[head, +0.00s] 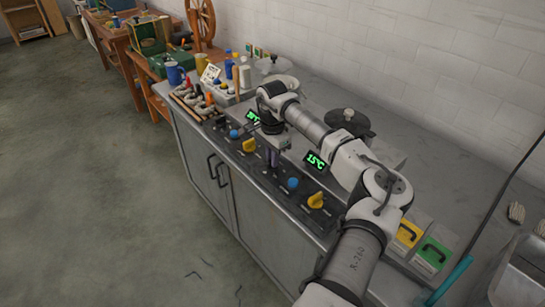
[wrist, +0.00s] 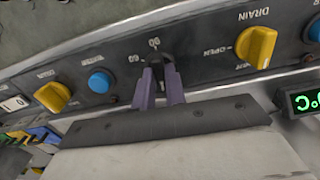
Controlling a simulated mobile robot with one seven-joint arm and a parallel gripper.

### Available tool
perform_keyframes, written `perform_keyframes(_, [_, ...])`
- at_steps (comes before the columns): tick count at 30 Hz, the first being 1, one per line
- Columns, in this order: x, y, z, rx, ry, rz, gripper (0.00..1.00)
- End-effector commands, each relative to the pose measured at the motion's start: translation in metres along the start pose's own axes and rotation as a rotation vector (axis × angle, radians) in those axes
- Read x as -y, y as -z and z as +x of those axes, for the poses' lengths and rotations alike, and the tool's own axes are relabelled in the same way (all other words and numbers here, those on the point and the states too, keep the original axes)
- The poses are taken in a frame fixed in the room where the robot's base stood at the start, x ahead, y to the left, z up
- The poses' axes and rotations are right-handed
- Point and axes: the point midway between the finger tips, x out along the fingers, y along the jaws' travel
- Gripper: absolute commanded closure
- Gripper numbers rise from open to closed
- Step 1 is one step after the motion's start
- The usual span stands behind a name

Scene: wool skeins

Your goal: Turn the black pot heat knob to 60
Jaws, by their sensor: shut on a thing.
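My gripper (wrist: 160,76) is shut on a small black knob (wrist: 157,58) on the dark control panel (wrist: 200,62) in the wrist view. Its two purple fingers sit on either side of the knob. The dial marks 60 and 90 show by the knob, 60 to its left and 90 above it. The knob's pointer is mostly hidden, so I cannot tell its exact setting. In the head view my gripper (head: 272,158) is at the panel on the counter front and hides the knob. The black lidded pot (head: 346,121) stands on the counter behind my arm.
A yellow DRAIN knob (wrist: 257,46) and another yellow knob (wrist: 52,96) flank the gripper, with a blue button (wrist: 99,83) between. A green display (head: 315,161) reads 15°C. The floor (head: 90,190) at left is clear.

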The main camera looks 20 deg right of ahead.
Motion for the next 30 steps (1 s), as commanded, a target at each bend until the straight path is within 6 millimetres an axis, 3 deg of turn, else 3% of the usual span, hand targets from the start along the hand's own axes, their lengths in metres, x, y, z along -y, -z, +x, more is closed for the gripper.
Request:
perform_keyframes(8, [-0.0001,0.001,0.0017,-0.002,0.0,0.169,1.0])
perform_keyframes(30, [-0.0001,0.0011,0.001,-0.001,0.001,0.868,1.0])
